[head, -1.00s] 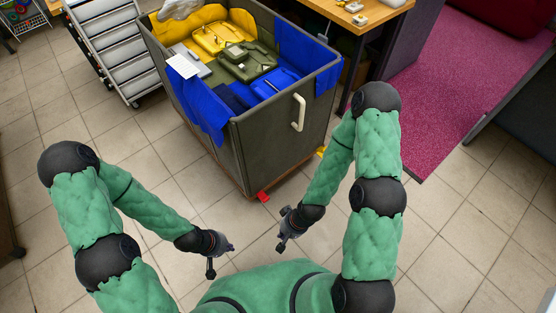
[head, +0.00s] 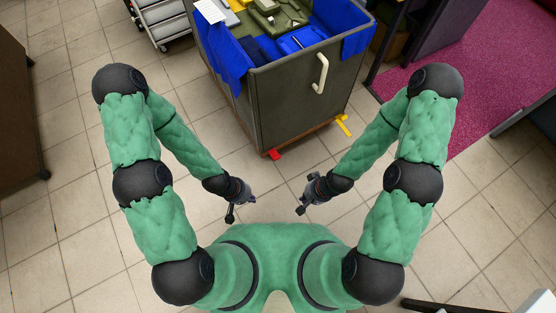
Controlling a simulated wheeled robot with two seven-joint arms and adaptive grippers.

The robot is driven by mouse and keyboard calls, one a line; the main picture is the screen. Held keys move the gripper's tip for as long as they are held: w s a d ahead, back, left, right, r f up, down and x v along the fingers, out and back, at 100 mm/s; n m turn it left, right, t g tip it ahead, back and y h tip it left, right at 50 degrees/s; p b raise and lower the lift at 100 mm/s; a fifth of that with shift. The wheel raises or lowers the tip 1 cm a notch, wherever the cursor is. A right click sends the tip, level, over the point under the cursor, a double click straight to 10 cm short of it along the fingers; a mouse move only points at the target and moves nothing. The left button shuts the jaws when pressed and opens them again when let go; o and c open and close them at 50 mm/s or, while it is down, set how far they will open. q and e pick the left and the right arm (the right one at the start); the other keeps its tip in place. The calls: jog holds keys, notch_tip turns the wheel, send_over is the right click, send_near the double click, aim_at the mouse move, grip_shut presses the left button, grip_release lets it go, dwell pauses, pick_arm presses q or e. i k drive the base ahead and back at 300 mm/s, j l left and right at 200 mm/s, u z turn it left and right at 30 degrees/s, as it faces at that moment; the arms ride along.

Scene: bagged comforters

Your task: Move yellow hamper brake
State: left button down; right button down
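The hamper (head: 290,108) is a grey wheeled bin with a white handle (head: 321,74) on its near side. The yellow brake (head: 343,125) is a small pedal low at the hamper's near right corner, close to the floor. A red pedal (head: 275,154) sits at the near left corner. My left gripper (head: 240,208) hangs in front of the hamper, left of and nearer than the red pedal. My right gripper (head: 306,202) is nearer to me than the yellow brake and to its left. Both are apart from the hamper; their finger opening is too small to tell.
Blue cloth (head: 222,55) hangs over the hamper's rim, with folded green and blue items inside. A white drawer cart (head: 162,22) stands at the back left, and a dark desk (head: 408,40) at the right. Tiled floor is clear around my arms.

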aim_at(342, 117)
jog(key=i+l+u, duration=0.35)
jog(key=l, duration=0.3)
jog(key=i+l+u, duration=0.15)
jog(key=i+l, duration=0.15)
jog(key=i+l+u, duration=0.2)
jog(key=l, duration=0.25)
jog(key=i+l+u, duration=0.15)
jog(key=l, duration=0.3)
